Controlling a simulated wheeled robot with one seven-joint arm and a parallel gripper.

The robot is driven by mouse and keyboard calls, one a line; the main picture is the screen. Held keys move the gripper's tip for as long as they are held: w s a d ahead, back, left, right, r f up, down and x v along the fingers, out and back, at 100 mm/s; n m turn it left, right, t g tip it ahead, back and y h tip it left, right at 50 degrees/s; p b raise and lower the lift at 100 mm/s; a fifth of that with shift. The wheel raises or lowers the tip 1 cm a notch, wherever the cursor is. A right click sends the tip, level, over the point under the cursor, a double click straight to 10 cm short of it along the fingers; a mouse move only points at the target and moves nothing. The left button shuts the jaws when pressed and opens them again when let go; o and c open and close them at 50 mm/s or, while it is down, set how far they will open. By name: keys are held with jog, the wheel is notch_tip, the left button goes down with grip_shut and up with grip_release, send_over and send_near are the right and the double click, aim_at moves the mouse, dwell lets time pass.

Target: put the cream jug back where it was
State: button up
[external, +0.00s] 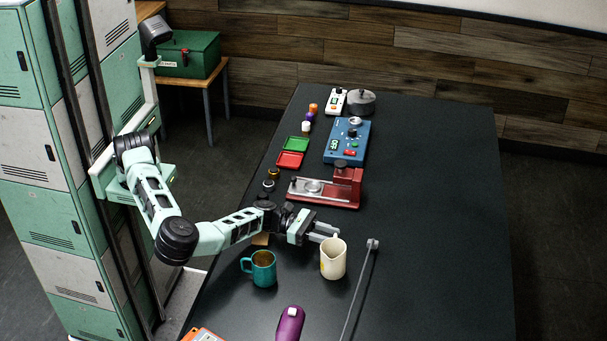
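The cream jug (333,262) stands upright on the dark table, with a small yellow mark on its side. My gripper (328,234) reaches in from the left, with its fingertips at the jug's upper back edge. The fingers are level and point right. I cannot tell whether they touch the jug or hold part of it, as the jug hides some of that area. The jug's handle is not clearly visible.
A teal mug (262,270) stands close left of the jug. A thin grey rod (361,285) is to its right, and a purple object (290,323) lies in front. A red device (338,190) stands behind my gripper. The table's right side (440,220) is clear.

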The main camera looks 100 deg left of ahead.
jog(key=s+b, duration=0.1)
jog(key=s, duration=0.2)
jog(key=s+a+b, duration=0.1)
jog(key=s, duration=0.3)
jog(key=s+a+b, duration=0.1)
jog(key=s, duration=0.2)
jog(key=shift+s+a+f, duration=0.1)
jog(key=shift+s, duration=0.3)
